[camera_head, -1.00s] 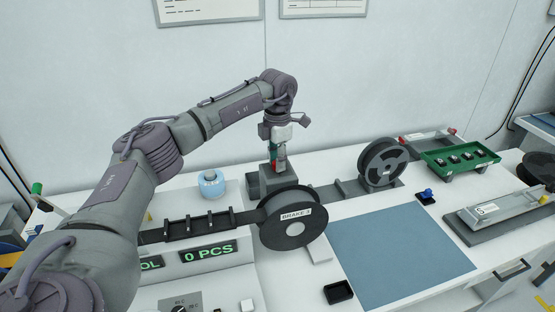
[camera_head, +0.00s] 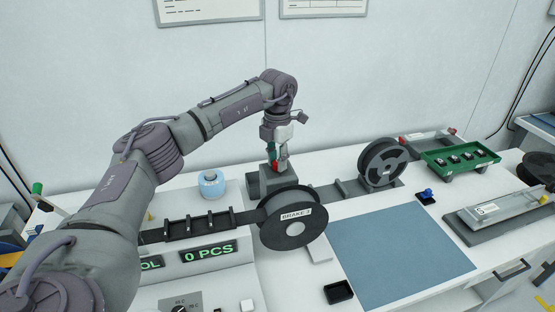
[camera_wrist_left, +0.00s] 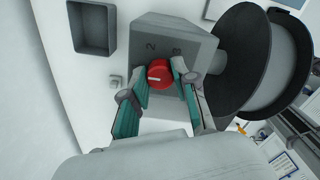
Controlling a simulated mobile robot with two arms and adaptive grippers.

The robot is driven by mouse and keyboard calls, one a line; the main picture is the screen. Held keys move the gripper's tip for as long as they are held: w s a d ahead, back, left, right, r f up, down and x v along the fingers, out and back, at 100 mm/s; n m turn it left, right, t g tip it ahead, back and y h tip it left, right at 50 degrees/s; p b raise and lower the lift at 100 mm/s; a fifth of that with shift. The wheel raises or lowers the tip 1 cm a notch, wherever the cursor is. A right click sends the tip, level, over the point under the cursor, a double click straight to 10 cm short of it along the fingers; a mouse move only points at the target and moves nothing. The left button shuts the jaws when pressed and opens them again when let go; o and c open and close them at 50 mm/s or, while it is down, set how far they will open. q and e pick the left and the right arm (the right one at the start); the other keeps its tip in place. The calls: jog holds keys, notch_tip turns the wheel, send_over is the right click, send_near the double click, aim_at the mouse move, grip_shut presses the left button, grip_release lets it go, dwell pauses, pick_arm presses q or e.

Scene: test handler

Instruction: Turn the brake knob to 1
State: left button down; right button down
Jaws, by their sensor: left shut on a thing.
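The red brake knob (camera_wrist_left: 160,73) is round and sits on a grey block (camera_wrist_left: 190,42). In the left wrist view a short white line shows on the knob, and the figures 2 and 3 are on the block above it. My left gripper (camera_wrist_left: 163,80) is shut on the knob, one teal-lined finger on each side. In the head view the left gripper (camera_head: 278,162) points down at the grey block (camera_head: 258,185), behind the black reel (camera_head: 291,236) labelled "BRAKE". The figure 1 cannot be made out. My right gripper is not in view.
A blue-white round container (camera_head: 211,184) stands left of the block. A second reel (camera_head: 383,163) and a green tray (camera_head: 462,157) stand to the right. A blue mat (camera_head: 400,255) lies bare in front. A grey open bin (camera_wrist_left: 92,30) is beside the block.

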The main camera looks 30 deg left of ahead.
pick_arm(q)
jog(key=c, duration=0.9)
grip_release()
jog(key=shift+r, duration=0.3)
notch_tip(320, 180, up, 11)
jog(key=shift+r, duration=0.2)
